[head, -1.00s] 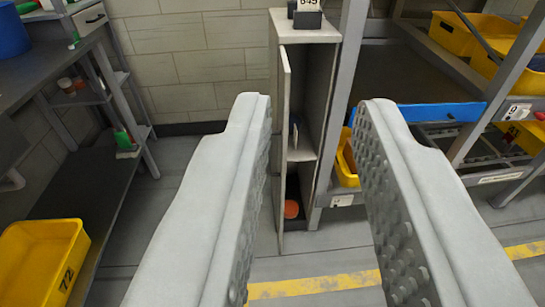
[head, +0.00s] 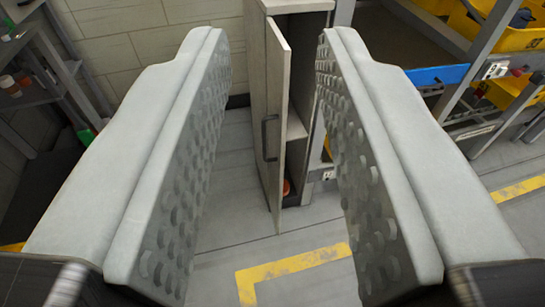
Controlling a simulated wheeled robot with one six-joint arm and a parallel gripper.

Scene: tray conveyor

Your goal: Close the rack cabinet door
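The rack cabinet (head: 297,6) is a narrow grey cabinet in the upper middle of the head view. Its door (head: 273,105) is partly open, hinged away from the body, with a dark bar handle (head: 268,138) on its outer face. My gripper (head: 272,60) is open and empty. Its two grey fingers appear on either side of the door in the picture, with no visible contact. The right finger hides part of the cabinet's right side.
A rack with yellow bins (head: 500,30) and a blue strip (head: 438,77) stands to the right. A grey shelf unit (head: 45,75) is at the left against the block wall (head: 125,40). The floor before the cabinet is clear, with a yellow line (head: 295,264).

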